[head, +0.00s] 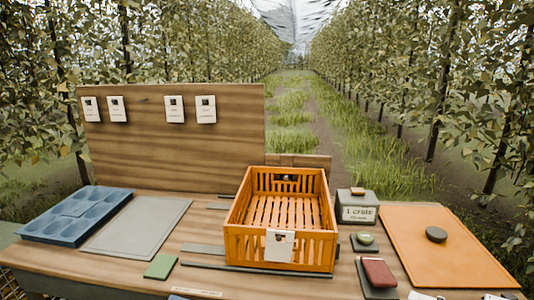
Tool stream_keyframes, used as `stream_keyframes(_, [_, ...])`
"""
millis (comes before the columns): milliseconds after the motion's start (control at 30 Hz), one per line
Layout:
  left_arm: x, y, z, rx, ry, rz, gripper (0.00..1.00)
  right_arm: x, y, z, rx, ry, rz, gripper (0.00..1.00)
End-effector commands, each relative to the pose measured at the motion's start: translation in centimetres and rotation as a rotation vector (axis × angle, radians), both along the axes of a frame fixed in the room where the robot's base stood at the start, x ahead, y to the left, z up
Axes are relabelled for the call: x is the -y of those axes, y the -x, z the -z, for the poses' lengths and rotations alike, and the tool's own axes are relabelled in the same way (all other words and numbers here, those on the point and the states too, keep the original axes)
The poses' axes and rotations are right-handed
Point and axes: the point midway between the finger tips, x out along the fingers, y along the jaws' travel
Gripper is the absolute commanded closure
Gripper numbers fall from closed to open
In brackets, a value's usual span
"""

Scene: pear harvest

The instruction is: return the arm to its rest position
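Neither of my arms nor grippers shows in the head view, so their pose and whether they hold anything are hidden. An orange slatted crate (234,245) stands upright at the middle of the wooden table (215,275). Its slatted floor shows and it looks empty. A white tag (280,246) hangs on its front wall. No pears are in sight.
A blue tray with hollows (36,232) and a grey mat (140,226) lie at left. A green pad (160,267) lies in front. At right are a labelled box (357,212), a green-topped item (365,239), a red block (379,272) and an orange board (460,255) bearing a dark disc (436,234).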

Motion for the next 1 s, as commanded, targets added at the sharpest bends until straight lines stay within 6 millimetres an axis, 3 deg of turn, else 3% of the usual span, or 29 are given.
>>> stream_keyframes(100, [0.4, 0.2, -0.4, -0.004, 0.013, -0.001, 0.31, -2.0, 0.6, 0.8, -0.046, -0.294, 0.127, 1.00])
stream_keyframes(267, [0.8, 0.5, -0.6, -0.014, 0.031, -0.005, 0.31, -2.3, 1.4, 4.4, -0.179, -0.632, 0.373, 1.00])
stream_keyframes(367, [1.0, 0.9, -0.5, -0.026, 0.040, -0.008, 0.31, -2.5, 2.7, 8.5, -0.314, -0.810, 0.554, 1.00])
stream_keyframes(467, [1.0, 1.6, -0.2, -0.043, 0.044, -0.011, 0.31, -3.7, 5.2, 13.9, -0.490, -0.953, 0.741, 1.00])
stream_keyframes(600, [1.0, 2.5, 0.3, -0.064, 0.049, -0.013, 0.31, -7.0, 10.0, 20.8, -0.753, -1.080, 0.952, 1.00])
stream_keyframes(700, [1.0, 2.8, 0.5, -0.071, 0.051, -0.015, 0.31, -9.6, 13.0, 23.9, -0.901, -1.123, 1.042, 1.00])
stream_keyframes(833, [1.1, 2.8, 0.5, -0.072, 0.055, -0.016, 0.31, -12.1, 15.6, 26.1, -1.025, -1.147, 1.105, 1.00])
stream_keyframes(1000, [1.1, 2.9, 0.7, -0.076, 0.056, -0.015, 0.31, -13.1, 16.6, 26.9, -1.073, -1.155, 1.125, 1.00])
